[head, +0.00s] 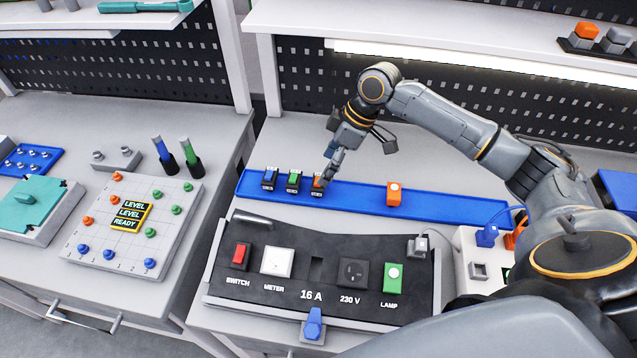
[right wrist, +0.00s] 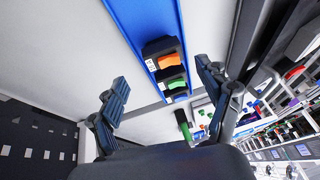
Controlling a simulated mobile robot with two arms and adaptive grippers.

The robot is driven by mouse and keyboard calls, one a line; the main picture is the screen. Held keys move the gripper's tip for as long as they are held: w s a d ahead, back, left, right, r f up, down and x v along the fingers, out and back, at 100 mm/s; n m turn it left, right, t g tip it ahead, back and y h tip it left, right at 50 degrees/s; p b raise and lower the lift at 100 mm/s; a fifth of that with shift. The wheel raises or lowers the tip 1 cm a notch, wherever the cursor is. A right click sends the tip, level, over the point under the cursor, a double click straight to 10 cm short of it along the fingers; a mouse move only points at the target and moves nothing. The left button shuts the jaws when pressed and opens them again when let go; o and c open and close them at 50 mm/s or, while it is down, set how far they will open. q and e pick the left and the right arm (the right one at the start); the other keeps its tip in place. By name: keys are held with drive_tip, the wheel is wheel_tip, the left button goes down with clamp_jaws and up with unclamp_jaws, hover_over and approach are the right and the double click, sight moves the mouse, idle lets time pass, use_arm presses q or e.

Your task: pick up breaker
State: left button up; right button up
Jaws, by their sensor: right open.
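Three small black breakers stand in a row at the left of the blue tray (head: 350,193): one with a blue toggle (head: 269,179), one with a green toggle (head: 293,181) and one with an orange toggle (head: 318,183). My right gripper (head: 328,178) is at the orange one, pointing down from behind. In the right wrist view its fingers (right wrist: 165,88) are spread wide, with the orange breaker (right wrist: 165,58) and green breaker (right wrist: 178,84) between or just beyond them. No contact can be made out. My left gripper is out of view.
An orange block (head: 394,194) stands further right on the tray. In front is a black panel (head: 270,310) with a switch, meter, 230 V socket, lamp and a dark slot (head: 316,270) above "16 A". A white box (head: 470,245) with plugs stands at the right.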

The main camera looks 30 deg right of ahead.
sight(319, 187)
drive_tip(key=x, duration=0.1)
drive_tip(key=p+x, duration=0.1)
drive_tip(key=x, duration=0.1)
drive_tip(key=shift+s+a+f, duration=0.1)
drive_tip(key=shift+a+f, duration=0.1)
drive_tip(key=shift+a, duration=0.2)
drive_tip(key=shift+a+f, duration=0.15)
drive_tip(key=shift+f, duration=0.4)
drive_tip(key=c, duration=1.2)
